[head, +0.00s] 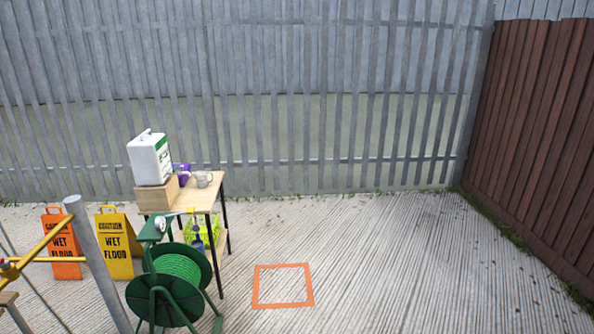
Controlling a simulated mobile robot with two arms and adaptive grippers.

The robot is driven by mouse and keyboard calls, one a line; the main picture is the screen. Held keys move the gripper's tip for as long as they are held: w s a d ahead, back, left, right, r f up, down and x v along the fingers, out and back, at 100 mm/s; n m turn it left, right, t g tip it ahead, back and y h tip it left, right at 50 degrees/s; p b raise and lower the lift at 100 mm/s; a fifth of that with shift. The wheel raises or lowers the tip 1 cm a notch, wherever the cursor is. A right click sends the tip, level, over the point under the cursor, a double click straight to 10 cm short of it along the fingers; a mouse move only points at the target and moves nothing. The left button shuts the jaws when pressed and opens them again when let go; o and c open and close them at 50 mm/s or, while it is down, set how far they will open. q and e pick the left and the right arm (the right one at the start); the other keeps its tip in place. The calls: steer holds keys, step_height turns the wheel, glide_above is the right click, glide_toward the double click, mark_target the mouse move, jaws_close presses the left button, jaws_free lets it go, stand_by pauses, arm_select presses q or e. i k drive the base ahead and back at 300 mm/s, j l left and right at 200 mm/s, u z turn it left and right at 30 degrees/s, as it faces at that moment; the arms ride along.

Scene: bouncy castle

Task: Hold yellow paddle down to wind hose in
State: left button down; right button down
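A green hose reel (150,262) stands on the ground left of centre in the head view, with green hose (182,268) wound on its drum. A small yellow piece, which looks like the yellow paddle (192,209), shows at the end of a short pale bar at the top of the reel, in front of the table. It is too small to tell whether it is up or pressed down. A round pale gauge-like part (160,225) sits near it. No loose hose end can be made out. Neither of my grippers is in view.
A wooden table (205,190) behind the reel holds a white container, a box and mugs. Orange (65,248) and yellow (118,245) wet-floor signs, a grey post (95,260) and yellow bars stand left. An orange square (283,304) marks clear ground right. Fences close the back and right.

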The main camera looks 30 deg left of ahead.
mark_target(189, 210)
steer(key=i+j+u, duration=0.25)
steer(key=i+u, duration=0.7)
steer(key=i, duration=0.2)
steer(key=i+l+u, duration=0.15)
steer(key=i+u, duration=0.75)
steer(key=i, duration=0.2)
steer(key=i+l+u, duration=0.2)
steer(key=i+u, duration=0.2)
steer(key=i, duration=0.15)
